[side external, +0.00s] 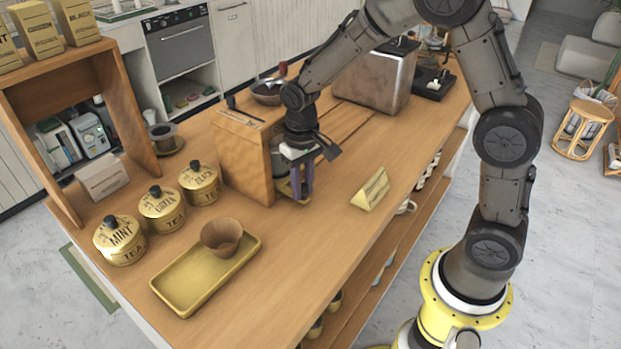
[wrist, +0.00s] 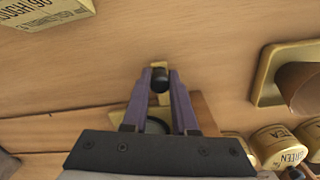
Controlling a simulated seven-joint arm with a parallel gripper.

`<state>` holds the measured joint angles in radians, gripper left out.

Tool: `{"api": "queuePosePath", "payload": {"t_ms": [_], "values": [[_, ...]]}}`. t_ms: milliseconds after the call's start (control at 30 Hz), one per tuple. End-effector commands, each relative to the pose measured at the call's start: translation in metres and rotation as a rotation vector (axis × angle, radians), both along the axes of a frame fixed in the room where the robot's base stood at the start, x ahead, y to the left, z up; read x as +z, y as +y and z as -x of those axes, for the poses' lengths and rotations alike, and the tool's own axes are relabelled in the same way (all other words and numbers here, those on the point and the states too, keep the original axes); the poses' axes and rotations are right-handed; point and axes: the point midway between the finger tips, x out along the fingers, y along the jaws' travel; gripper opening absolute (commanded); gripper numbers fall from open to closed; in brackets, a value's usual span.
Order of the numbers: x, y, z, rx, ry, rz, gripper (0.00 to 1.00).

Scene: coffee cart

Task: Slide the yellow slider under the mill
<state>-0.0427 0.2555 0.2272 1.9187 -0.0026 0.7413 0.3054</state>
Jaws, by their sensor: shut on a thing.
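The mill (side external: 247,155) is a tall wooden box on the cart top, left of my gripper in the side view. My gripper (side external: 302,194) points down beside the mill's front, close to the counter. In the wrist view its purple fingers (wrist: 160,80) are closed around a black knob (wrist: 160,74). A small piece of the yellow slider (wrist: 160,65) shows just beyond the knob. In the side view a yellow edge of the slider (side external: 284,188) shows at the mill's foot, mostly hidden by the fingers. How far the slider sits under the mill cannot be told.
A yellow tray (side external: 185,296) with a brown cup (side external: 222,237) lies at the front left. Several gold tea tins (side external: 162,210) stand behind it. A yellow folded sign (side external: 371,189) stands right of my gripper. The counter between tray and sign is clear.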

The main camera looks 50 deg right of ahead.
Motion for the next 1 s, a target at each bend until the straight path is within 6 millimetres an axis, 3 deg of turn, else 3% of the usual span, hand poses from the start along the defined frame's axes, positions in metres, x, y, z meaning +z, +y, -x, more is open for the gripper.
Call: {"api": "queuePosePath", "payload": {"t_ms": [367,400,567,867,1000], "values": [[0.0018,0.0068,-0.0013,0.000,-0.006,-0.006,0.00],[0.0019,0.0068,-0.0014,0.000,-0.006,-0.006,0.28],[0.0015,0.0057,-0.0011,0.000,-0.004,-0.005,0.56],[0.0012,0.0042,-0.0007,0.000,-0.003,-0.002,0.56],[0.0105,0.0040,-0.0012,0.000,-0.004,-0.002,0.56]]}}
